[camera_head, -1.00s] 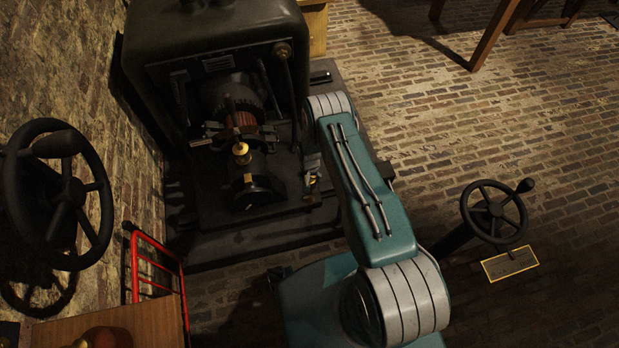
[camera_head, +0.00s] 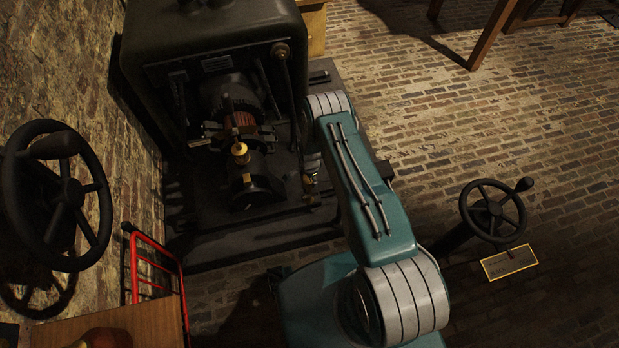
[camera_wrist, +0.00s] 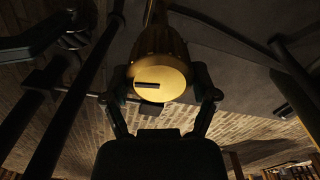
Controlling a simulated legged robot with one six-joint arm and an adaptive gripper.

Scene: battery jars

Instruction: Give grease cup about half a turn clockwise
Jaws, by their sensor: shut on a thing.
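The grease cup (camera_wrist: 160,80) is a round brass cup with a ribbed side and a dark slot mark on its flat face. It fills the upper middle of the wrist view, and the slot lies nearly level there. My gripper (camera_wrist: 163,97) has one dark finger on each side of the cup and is shut on it. In the head view my teal arm reaches to the right side of the dark machine (camera_head: 215,25). My gripper's hold is too small and dark to make out there. A brass fitting (camera_head: 240,153) stands on the machine's front bearing, apart from my arm.
Dark rods (camera_wrist: 75,120) run close by the cup in the wrist view. A black handwheel (camera_head: 60,195) and a red tubular frame (camera_head: 157,270) stand at the left. Another handwheel (camera_head: 493,211) stands at the right. The brick floor (camera_head: 450,120) is open beyond my arm.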

